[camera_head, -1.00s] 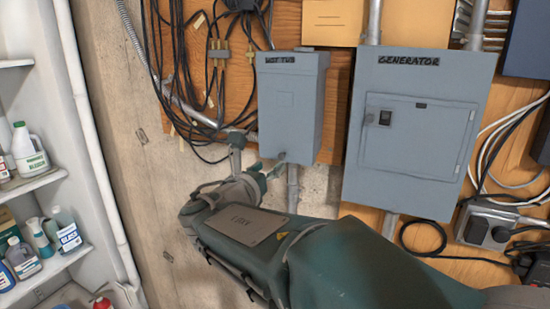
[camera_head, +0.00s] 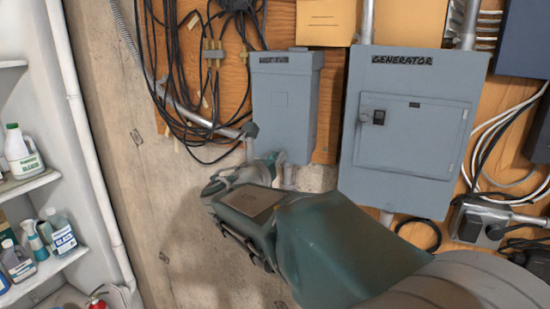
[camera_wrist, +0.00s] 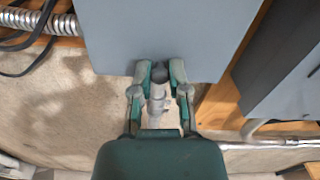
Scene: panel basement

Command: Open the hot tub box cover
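The hot tub box (camera_head: 284,108) is a grey metal box on the wall, left of centre in the head view, with a blurred dark label near its top. Its cover is closed. In the wrist view, the grey face of the box (camera_wrist: 165,30) fills the upper middle. My gripper (camera_head: 277,159) is at the lower edge of the box. In the wrist view, the green fingertips of my gripper (camera_wrist: 160,67) are apart at that edge, with a grey conduit or fitting (camera_wrist: 157,92) visible between them. I cannot tell whether they touch the cover.
The larger generator panel (camera_head: 413,130) hangs to the right, shut. Black cables (camera_head: 190,70) and a metal conduit (camera_head: 190,112) lie to the left. A shelf with bottles (camera_head: 20,153) stands at the far left. Bare wall lies below the box.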

